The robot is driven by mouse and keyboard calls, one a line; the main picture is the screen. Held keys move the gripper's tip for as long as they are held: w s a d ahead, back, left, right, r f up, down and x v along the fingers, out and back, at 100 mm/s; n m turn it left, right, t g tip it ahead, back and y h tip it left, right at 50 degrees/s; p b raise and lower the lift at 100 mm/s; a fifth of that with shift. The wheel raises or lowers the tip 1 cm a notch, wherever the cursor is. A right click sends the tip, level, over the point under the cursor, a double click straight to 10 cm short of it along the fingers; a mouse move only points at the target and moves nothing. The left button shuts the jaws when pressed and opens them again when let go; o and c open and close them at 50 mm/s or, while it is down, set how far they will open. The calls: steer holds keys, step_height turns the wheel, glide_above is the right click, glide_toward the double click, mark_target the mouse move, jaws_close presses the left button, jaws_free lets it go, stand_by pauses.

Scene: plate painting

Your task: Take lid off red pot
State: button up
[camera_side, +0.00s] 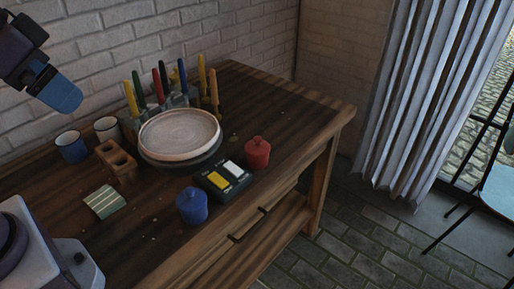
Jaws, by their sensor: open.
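The red pot (257,158) stands at the right part of the wooden table, near its front edge. Its red lid (256,142), with a small knob, sits on top of it. My gripper (60,95) is at the upper left, dark with a blue end, raised above the table's left side. It is open, holds nothing visible, and is far from the red pot. The gap between its fingers is hard to make out from this angle.
A blue lidded pot (192,206) and a black paint tray (222,182) with yellow and white stand left of the red pot. A plate (180,133) rests on a dark round stand.

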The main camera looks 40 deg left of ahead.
steer(key=n+g+y, duration=0.2)
steer(key=n+y, duration=0.1)
steer(key=n, duration=0.5)
glide_toward(258, 138)
steer(key=x, duration=0.5)
steer(key=shift+w+a+f, duration=0.15)
steer(key=shift+a+f, duration=0.15)
steer(key=shift+a, duration=0.05)
steer(key=shift+d+x, duration=0.15)
steer(key=shift+x, duration=1.15)
steer(key=shift+d+x, duration=0.15)
steer(key=shift+x, duration=1.15)
steer(key=shift+f, duration=0.1)
steer(key=c, duration=0.9)
